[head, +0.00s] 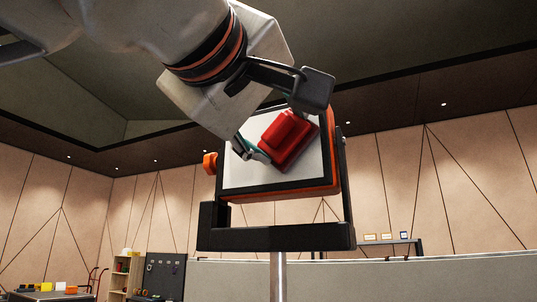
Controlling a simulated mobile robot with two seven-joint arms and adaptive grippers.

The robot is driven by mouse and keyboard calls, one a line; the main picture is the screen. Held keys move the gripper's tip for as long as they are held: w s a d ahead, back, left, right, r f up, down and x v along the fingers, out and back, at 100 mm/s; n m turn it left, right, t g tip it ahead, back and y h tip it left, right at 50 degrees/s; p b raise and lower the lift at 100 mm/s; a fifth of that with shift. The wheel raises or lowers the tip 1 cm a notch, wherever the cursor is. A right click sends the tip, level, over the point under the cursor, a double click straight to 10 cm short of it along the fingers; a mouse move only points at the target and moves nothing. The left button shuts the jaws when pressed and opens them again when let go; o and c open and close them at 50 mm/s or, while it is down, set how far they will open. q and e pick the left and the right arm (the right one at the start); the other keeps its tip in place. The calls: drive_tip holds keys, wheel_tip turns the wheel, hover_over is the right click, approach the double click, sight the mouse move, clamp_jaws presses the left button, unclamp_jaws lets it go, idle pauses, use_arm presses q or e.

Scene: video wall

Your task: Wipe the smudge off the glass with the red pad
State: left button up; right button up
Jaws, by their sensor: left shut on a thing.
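The red pad (288,141) is held in my left gripper (280,126), which is shut on it. The pad is tilted and lies in front of the pale glass (240,176), over its upper right part. I cannot tell whether it touches the glass. The glass sits in a black and orange frame on a dark bracket (275,239) with a post below. I see no smudge; it may be behind the pad or gripper, or too faint. My right gripper is not in view.
An orange knob (210,164) sticks out at the frame's left side. A long grey partition (430,276) runs behind the post to the right. A shelf (123,275) and a dark tool board (164,275) stand far back at the left.

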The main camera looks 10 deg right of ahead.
use_arm(q)
drive_tip(key=w+a, duration=0.5)
drive_tip(key=a, duration=0.2)
drive_tip(key=shift+w+a+b, duration=0.15)
drive_tip(key=shift+w+b, duration=0.1)
drive_tip(key=shift+b, duration=0.1)
idle(0.6)
drive_tip(key=shift+s+a, duration=0.1)
drive_tip(key=shift+s, duration=0.05)
drive_tip(key=shift+r+v, duration=0.1)
drive_tip(key=shift+v, duration=1.3)
drive_tip(key=shift+r+v, duration=0.15)
drive_tip(key=shift+v, duration=1.25)
drive_tip(key=shift+a, duration=0.2)
